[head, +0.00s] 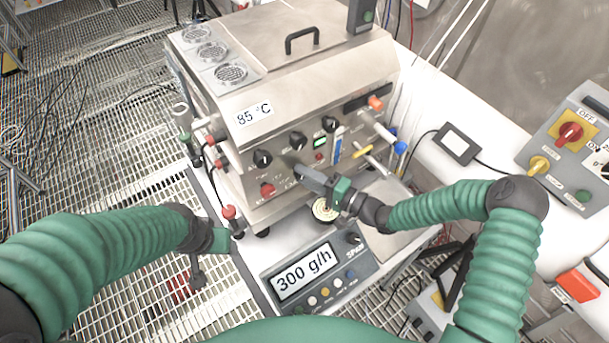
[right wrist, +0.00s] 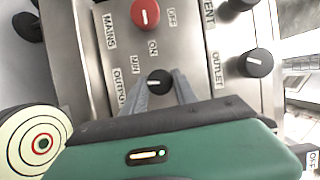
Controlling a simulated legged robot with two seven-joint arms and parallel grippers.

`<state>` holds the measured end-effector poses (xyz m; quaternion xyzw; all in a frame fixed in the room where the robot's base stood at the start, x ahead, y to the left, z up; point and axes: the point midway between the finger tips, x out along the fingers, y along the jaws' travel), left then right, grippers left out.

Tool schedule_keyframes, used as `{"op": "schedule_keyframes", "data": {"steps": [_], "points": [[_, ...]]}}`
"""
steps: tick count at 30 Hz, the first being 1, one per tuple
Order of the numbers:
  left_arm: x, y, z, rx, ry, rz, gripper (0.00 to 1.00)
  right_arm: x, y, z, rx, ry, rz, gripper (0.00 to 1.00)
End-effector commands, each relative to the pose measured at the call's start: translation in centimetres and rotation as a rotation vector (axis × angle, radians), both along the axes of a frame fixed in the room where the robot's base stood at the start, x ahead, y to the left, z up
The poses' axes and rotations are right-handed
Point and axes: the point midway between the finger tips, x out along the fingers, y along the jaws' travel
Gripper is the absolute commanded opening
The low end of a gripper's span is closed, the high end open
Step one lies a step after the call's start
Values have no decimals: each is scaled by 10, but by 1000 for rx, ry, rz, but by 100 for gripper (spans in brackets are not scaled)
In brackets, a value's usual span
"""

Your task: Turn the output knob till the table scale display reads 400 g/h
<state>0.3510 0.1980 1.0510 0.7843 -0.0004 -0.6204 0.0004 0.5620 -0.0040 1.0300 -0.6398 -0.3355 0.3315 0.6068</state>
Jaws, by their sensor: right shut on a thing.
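The steel machine (head: 330,85) stands on a bench, with knobs on its front panel. The black output knob (right wrist: 159,80) sits between the two grey fingers of my right gripper (right wrist: 160,92) in the right wrist view, beside the OUTPUT and MIN labels. Its white mark is visible. My right gripper (head: 304,173) is shut on this knob and mostly hides it in the head view. The table scale (head: 365,266) in front of the machine has a display (head: 304,271) reading 300 g/h. My left gripper (head: 220,240) is low at the left, away from the panel; its fingers are unclear.
A red mains knob (right wrist: 145,13) and a black outlet knob (right wrist: 255,63) are near the output knob. A round pale target-like disc (head: 325,209) is below my right gripper. A grey switch box (head: 575,150) with red and yellow knobs stands at the right. Metal grating covers the floor.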

Motion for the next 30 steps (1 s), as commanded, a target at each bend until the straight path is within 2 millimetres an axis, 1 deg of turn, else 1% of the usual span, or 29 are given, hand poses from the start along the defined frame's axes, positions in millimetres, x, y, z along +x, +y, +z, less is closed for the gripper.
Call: {"op": "schedule_keyframes", "data": {"steps": [1, 5, 14, 17, 20, 30], "points": [[0, 0, 0, 0, 0, 0, 59, 2, -3, -2, -4, 3, -7, 38], [0, 0, 0, 0, 0, 0, 59, 1, -2, -1, -3, 2, -5, 55], [0, 0, 0, 0, 0, 0, 59, -1, -2, 0, -2, 0, -2, 56], [0, 0, -3, 0, 0, 0, 59, -4, -9, -1, -3, -1, -4, 56], [0, 0, -7, 0, 0, 0, 59, -14, -25, -2, -3, 0, -5, 56], [0, 0, -23, 0, 0, 0, 59, -68, -107, -2, -4, 1, -7, 56]]}}
